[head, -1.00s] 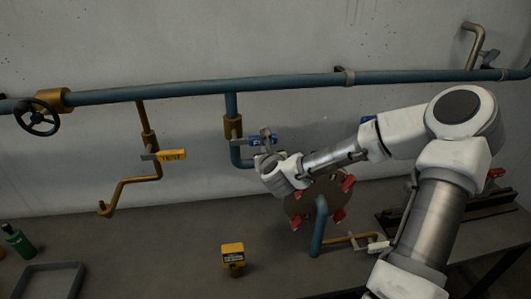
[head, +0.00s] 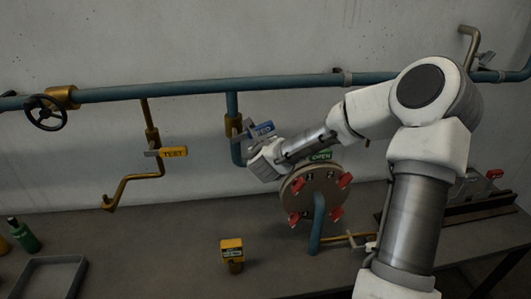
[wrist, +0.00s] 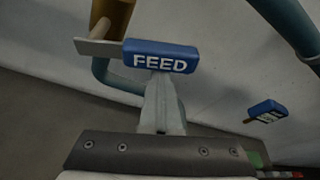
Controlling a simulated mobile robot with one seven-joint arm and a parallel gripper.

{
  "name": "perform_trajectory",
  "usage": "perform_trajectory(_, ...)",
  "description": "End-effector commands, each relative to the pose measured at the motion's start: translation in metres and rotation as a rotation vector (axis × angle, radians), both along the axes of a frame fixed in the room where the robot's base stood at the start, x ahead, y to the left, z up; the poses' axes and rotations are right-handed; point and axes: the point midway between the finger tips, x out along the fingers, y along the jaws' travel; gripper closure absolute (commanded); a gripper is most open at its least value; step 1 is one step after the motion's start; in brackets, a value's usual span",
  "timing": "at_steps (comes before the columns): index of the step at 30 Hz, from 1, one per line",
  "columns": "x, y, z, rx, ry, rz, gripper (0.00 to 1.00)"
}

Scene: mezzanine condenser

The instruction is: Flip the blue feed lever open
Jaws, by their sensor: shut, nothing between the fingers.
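The blue feed lever (head: 263,129), marked FEED, sticks out to the right from the brass valve (head: 232,126) on the pipe drop. In the wrist view the blue lever (wrist: 160,57) lies nearly level, joined to a grey metal arm at its left end. My gripper (head: 251,130) is beside the lever in the head view, its fingertips small and partly hard to make out. In the wrist view my gripper's fingers (wrist: 161,80) are shut and empty, their tips just below the middle of the lever. I cannot tell whether they touch it.
A yellow TEST lever (head: 173,152) is left of the feed valve. A round flange (head: 313,190) with red clamps and a green OPEN tag (head: 321,156) stands under my forearm. Another blue tag (wrist: 267,111) is at right in the wrist view. A yellow-topped post (head: 232,250) stands on the bench.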

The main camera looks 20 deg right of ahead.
Motion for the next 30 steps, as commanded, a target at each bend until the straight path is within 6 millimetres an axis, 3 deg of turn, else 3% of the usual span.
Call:
perform_trajectory(15,0.005,0.02,0.038,-0.484,0.085,0.004,1.0)
perform_trajectory(30,0.011,0.049,0.061,-0.926,0.179,0.004,1.0)
